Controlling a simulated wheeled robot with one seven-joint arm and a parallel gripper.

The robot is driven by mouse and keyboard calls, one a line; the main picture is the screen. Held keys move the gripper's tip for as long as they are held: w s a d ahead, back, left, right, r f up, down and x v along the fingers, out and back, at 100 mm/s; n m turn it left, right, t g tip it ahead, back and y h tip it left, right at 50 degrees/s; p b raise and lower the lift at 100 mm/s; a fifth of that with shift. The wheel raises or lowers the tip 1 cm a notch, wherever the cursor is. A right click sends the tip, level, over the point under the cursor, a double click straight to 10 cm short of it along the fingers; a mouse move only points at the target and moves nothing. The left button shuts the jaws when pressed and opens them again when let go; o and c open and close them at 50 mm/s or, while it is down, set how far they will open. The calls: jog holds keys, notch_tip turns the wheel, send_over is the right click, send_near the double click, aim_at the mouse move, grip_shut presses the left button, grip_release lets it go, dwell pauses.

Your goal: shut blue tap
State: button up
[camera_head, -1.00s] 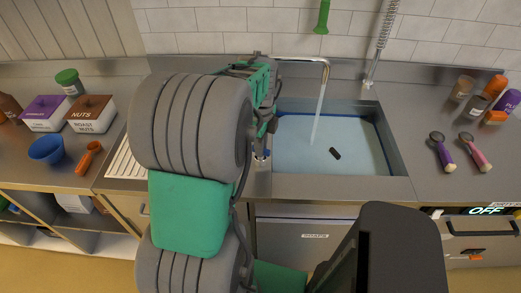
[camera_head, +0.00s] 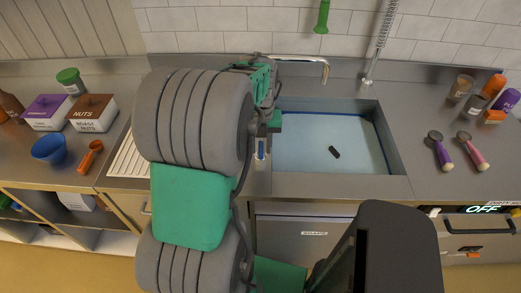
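The metal tap spout (camera_head: 308,59) arches over the sink at the back, and no water runs from it. A small blue part (camera_head: 261,149), possibly the blue tap's handle, shows upright at the sink's left edge, just below my gripper. My gripper (camera_head: 270,122) is at the left side of the sink, partly hidden behind my grey and green arm. Its fingers are too small and covered to tell whether they are open or touching the tap.
The sink (camera_head: 391,140) holds bluish water with a small dark object (camera_head: 334,152) in it. A blue bowl (camera_head: 48,149), an orange scoop (camera_head: 90,157) and boxes stand at left. Purple (camera_head: 441,150) and pink (camera_head: 474,152) scoops lie at right. A green handle hangs above.

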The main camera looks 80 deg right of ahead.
jog(key=shift+r+p, duration=1)
jog(key=shift+r, duration=0.4)
jog(key=shift+f, duration=0.1)
jog(key=n, duration=0.2)
jog(key=shift+n, duration=0.4)
jog(key=n, duration=1)
jog(key=shift+n+p, duration=0.35)
jog(key=shift+n, duration=0.05)
jog(key=n, duration=0.3)
jog(key=shift+f, duration=0.15)
